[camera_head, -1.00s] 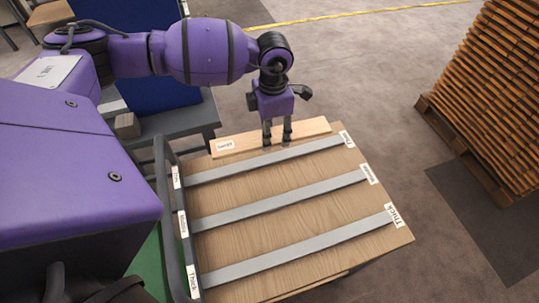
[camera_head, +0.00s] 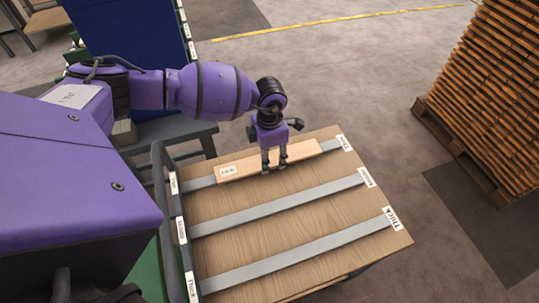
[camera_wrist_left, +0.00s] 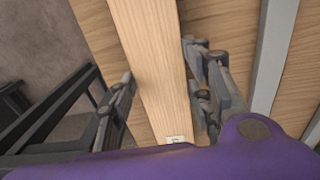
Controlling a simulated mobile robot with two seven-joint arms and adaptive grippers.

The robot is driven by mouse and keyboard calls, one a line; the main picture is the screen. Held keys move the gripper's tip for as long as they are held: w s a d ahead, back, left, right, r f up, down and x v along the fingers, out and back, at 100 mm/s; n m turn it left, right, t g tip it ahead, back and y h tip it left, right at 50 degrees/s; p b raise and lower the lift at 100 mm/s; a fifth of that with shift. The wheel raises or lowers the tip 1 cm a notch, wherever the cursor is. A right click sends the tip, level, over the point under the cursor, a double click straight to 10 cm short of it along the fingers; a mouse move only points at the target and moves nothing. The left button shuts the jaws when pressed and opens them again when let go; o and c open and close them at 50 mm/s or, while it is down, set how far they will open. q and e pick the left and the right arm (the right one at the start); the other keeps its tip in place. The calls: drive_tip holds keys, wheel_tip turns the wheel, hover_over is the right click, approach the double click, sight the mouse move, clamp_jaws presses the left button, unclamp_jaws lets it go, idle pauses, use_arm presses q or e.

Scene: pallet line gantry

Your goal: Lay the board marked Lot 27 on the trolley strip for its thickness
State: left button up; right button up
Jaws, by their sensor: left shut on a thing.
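The pale wooden board (camera_head: 303,151) lies lengthwise along the far strip (camera_head: 200,183) of the trolley, covering its middle. A small white label (camera_head: 228,171) is at its left end; its print is too small to read surely. My left gripper (camera_head: 273,167) points down and is shut on the board near its middle. In the left wrist view, the fingers (camera_wrist_left: 160,95) stand on either side of the board (camera_wrist_left: 152,55). The far strip's end tag seems to read Thin. I cannot tell whether the board touches the strip. My right gripper is out of view.
The trolley top (camera_head: 290,190) also bears a middle strip (camera_head: 280,205) and a near strip (camera_head: 300,254) tagged Thick, both bare. A dark rail (camera_head: 168,220) edges its left side. A tall stack of wooden slats (camera_head: 490,95) stands on a pallet at the right.

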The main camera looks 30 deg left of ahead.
sight(270, 159)
use_arm(q)
drive_tip(key=shift+f, duration=0.1)
drive_tip(key=o, duration=0.8)
drive_tip(key=shift+f, duration=0.1)
drive_tip(key=o, duration=0.4)
wheel_tip(270, 159, up, 12)
drive_tip(key=shift+r, duration=0.25)
